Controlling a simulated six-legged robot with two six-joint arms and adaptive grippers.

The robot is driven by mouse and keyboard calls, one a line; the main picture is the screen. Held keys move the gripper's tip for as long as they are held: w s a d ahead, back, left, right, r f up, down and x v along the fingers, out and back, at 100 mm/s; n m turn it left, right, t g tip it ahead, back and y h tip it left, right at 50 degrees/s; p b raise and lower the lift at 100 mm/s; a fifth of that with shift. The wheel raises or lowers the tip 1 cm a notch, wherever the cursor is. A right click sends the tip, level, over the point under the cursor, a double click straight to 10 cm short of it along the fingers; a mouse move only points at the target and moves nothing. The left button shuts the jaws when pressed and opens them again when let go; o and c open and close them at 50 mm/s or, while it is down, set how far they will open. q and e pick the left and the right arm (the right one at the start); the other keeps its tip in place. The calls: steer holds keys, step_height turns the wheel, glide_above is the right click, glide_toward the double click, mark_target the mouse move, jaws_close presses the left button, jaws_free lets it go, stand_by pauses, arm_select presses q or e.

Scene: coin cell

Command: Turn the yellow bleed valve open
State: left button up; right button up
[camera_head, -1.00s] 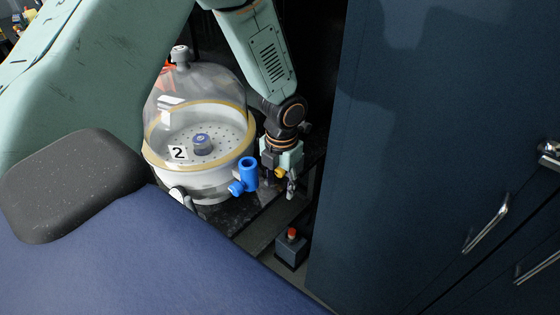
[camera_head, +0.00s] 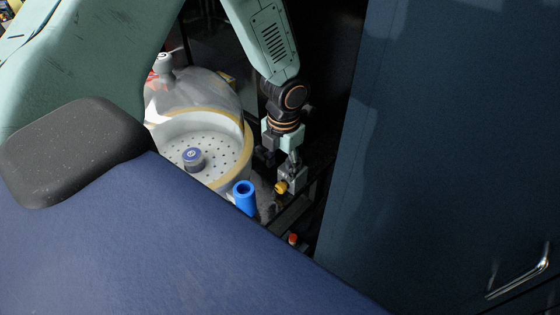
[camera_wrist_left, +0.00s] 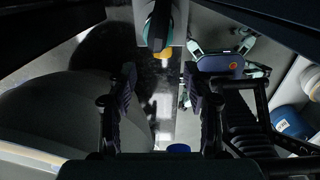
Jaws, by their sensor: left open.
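The yellow bleed valve (camera_head: 281,187) is a small yellow knob on a grey metal fitting, right of the blue upright tube (camera_head: 245,197). My left gripper (camera_head: 279,158) hangs just above it, pointing down. In the left wrist view its two fingers are spread wide with nothing between the pads, so the gripper (camera_wrist_left: 160,85) is open. A yellow part (camera_wrist_left: 165,53) shows beyond the fingertips, partly covered by a dark rounded part. I cannot tell whether a finger touches the valve in the head view. My right gripper is not in view.
A clear dome (camera_head: 205,92) and a white perforated chamber (camera_head: 222,150) with a tan rim stand left of the gripper. A blue-capped item (camera_head: 193,158) sits on the plate. A dark blue cabinet (camera_head: 450,150) closes the right side. A red button (camera_head: 293,238) shows low down.

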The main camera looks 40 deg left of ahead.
mark_target(280, 185)
arm_select(q)
step_height(280, 185, down, 7)
steer(key=shift+f+b, duration=0.1)
steer(key=shift+b, duration=0.25)
steer(key=shift+s, duration=0.15)
steer(key=shift+s+d, duration=0.15)
steer(key=shift+w+f, duration=0.1)
steer(key=shift+w, duration=0.15)
steer(key=c, duration=0.4)
steer(key=shift+s, duration=0.15)
jaws_close()
